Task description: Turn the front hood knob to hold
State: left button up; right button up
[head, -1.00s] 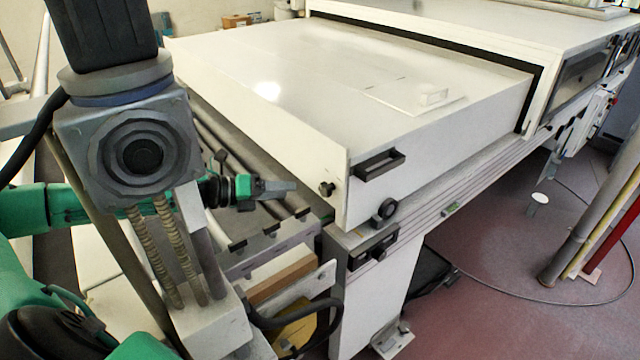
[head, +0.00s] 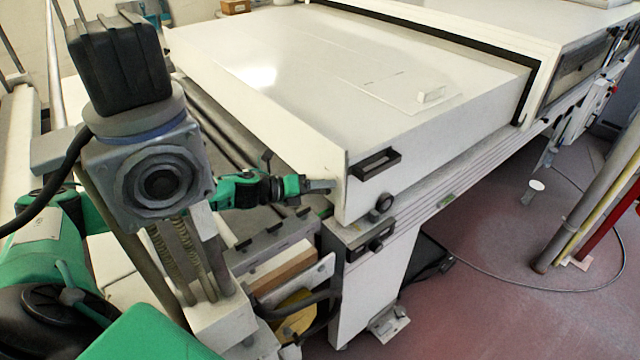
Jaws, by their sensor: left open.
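The white hood (head: 358,130) of the tunnel fills the middle of the head view. My left gripper (head: 328,187) reaches in from the left to the hood's narrow front face, low down by its corner. Its jaws are open. The small dark knob on that front face is hidden behind or between the fingertips, so I cannot tell its setting or whether they touch it. A second round black knob (head: 383,203) shows on the hood's side face, to the right of the gripper. My right gripper is not in view.
A black handle (head: 376,164) sits above the side knob, and another black handle (head: 372,243) is on the frame below. A grey motor block with a black top (head: 150,178) stands close in front at the left. Rollers lie beneath my left forearm. The floor at right is mostly open.

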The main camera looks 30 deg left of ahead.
pick_arm(q)
jog(key=shift+d, duration=0.1)
jog(key=shift+c, duration=0.5)
jog(key=c, duration=0.9)
jog(key=m+y+p, duration=0.2)
jog(key=m+p, duration=0.2)
jog(key=p, duration=0.3)
jog(key=shift+d, duration=0.1)
jog(key=o, duration=1)
